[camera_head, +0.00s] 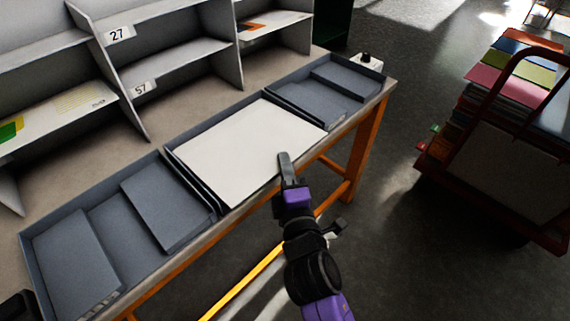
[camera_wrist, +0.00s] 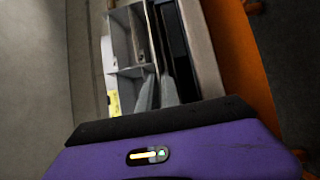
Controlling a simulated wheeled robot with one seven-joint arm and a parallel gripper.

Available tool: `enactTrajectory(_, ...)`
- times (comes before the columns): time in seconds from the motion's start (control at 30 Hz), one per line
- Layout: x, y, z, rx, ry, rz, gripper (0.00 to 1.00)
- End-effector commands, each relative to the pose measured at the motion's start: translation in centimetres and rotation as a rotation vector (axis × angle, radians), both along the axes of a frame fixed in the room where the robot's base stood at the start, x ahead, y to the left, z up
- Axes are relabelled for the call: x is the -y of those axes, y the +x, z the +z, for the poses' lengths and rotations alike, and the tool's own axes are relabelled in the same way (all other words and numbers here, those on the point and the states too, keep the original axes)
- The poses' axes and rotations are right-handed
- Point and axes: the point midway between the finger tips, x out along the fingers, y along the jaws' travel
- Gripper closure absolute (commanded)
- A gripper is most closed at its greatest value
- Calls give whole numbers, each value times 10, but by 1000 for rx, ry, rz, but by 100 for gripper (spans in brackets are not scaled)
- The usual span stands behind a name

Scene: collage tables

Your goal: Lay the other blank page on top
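A large blank white page (camera_head: 245,150) lies flat in the middle grey tray (camera_head: 190,178) in the head view and covers most of its floor. I cannot tell whether it is one page or more. I cannot make out a second blank page apart from it. My gripper (camera_head: 286,158) is over the front right side of the page, at the table's front edge. I see no sheet hanging from it. In the wrist view its two grey fingers (camera_wrist: 157,82) are close together, and whether they are shut or hold a thin edge is unclear.
Left tray (camera_head: 28,245) and right tray (camera_head: 275,82) hold grey panels. Numbered shelves (camera_head: 180,52) stand behind the table (camera_head: 385,88). A small device with a black knob (camera_head: 366,60) sits at the far right end. A red cart (camera_head: 440,160) with coloured sheets stands right, across clear floor.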

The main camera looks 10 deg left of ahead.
Motion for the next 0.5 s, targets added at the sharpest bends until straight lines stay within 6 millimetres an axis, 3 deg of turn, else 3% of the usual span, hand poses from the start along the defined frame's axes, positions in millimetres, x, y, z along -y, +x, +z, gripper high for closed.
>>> enactTrajectory(0.1,0,0,0,0,0,0,73)
enactTrajectory(0.5,3,-9,-1,-2,-2,0,73)
